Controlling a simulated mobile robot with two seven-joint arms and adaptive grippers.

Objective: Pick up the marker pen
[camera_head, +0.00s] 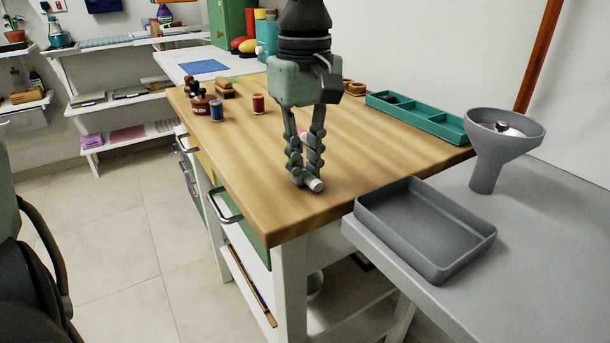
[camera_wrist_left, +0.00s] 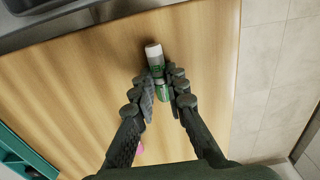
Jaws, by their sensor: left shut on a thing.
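The marker pen (camera_head: 316,185) is between the fingertips of my left gripper (camera_head: 304,178), close to the wooden tabletop near its front corner. Its white end sticks out toward the front right. In the left wrist view the marker pen (camera_wrist_left: 154,53) shows a white end and a green and grey body. The fingers of my left gripper (camera_wrist_left: 164,88) are shut on it there, one on each side. Part of its body is hidden by the fingers. I cannot tell whether it touches the table. My right gripper is not in view.
A grey tray (camera_head: 371,205) and a grey funnel (camera_head: 485,178) stand on the grey table at the right. A teal divided tray (camera_head: 440,129) lies at the back right. Spools and small bottles (camera_head: 200,104) stand at the back left. The wooden tabletop (camera_head: 230,160) left of the gripper is clear.

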